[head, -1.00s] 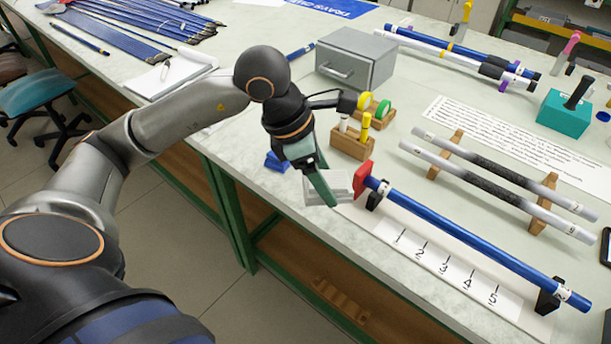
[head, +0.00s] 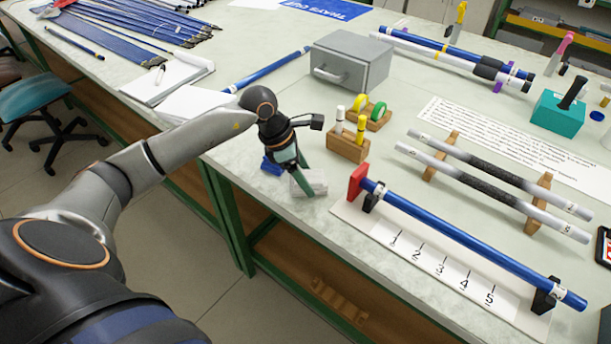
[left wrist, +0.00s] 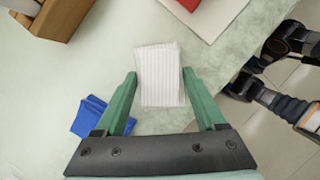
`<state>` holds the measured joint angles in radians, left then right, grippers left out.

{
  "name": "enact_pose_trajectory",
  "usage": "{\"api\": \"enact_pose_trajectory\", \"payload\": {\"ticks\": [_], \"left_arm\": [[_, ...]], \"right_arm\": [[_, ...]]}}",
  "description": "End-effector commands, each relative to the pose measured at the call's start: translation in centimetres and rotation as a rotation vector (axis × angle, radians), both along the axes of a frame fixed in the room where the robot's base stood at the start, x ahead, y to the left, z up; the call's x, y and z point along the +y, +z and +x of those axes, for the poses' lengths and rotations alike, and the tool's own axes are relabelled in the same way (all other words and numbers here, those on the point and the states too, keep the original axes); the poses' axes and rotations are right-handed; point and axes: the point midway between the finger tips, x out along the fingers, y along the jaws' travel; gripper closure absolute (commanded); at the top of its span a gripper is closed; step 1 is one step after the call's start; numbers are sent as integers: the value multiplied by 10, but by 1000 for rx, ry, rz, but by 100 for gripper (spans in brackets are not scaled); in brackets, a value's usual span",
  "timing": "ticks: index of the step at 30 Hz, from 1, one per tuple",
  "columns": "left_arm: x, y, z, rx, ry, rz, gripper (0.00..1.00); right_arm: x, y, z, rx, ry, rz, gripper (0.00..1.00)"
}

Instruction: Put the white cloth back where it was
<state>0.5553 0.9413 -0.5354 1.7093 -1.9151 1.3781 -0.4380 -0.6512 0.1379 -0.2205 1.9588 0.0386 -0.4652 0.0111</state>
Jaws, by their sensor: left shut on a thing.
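The white cloth (head: 314,180) is a small folded, faintly striped pad near the front edge of the bench, left of the red end stop. My left gripper (head: 303,188) points down and is shut on it. In the left wrist view the cloth (left wrist: 160,88) sits between the two green fingers (left wrist: 159,74). The cloth is at or just above the bench top; I cannot tell if it touches. Part of it is hidden behind a finger in the head view.
A blue cloth (head: 270,166) lies just left of the gripper. A wooden marker block (head: 347,147) stands behind. The red stop (head: 357,181) and the blue rod (head: 470,240) on its numbered board (head: 380,236) lie to the right. A grey box (head: 352,62) is farther back.

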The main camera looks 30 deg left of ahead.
Motion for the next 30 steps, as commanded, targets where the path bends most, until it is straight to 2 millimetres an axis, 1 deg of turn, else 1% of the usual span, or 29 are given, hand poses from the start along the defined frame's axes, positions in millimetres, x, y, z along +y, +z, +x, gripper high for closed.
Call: {"api": "enact_pose_trajectory", "payload": {"ticks": [2,7,12,13,18,20,26,30], "left_arm": [[0,-5,0,-1,0,-1,73],[0,-4,0,-2,-1,-1,73],[0,-10,0,-2,-1,0,73],[0,-8,0,-1,0,0,25],[0,-8,0,-1,0,0,6],[0,-8,0,-1,0,0,0],[0,-7,0,-1,0,0,0],[0,-1,0,-2,0,-1,0]], "right_arm": [[0,2,1,-4,0,1,36],[0,3,1,-7,-1,1,36],[0,-2,1,-6,0,1,36],[0,-1,1,-5,0,1,36],[0,0,1,-3,0,2,36],[1,0,1,-3,0,2,36],[1,0,1,-3,1,3,36],[1,5,1,-5,0,3,36]]}}
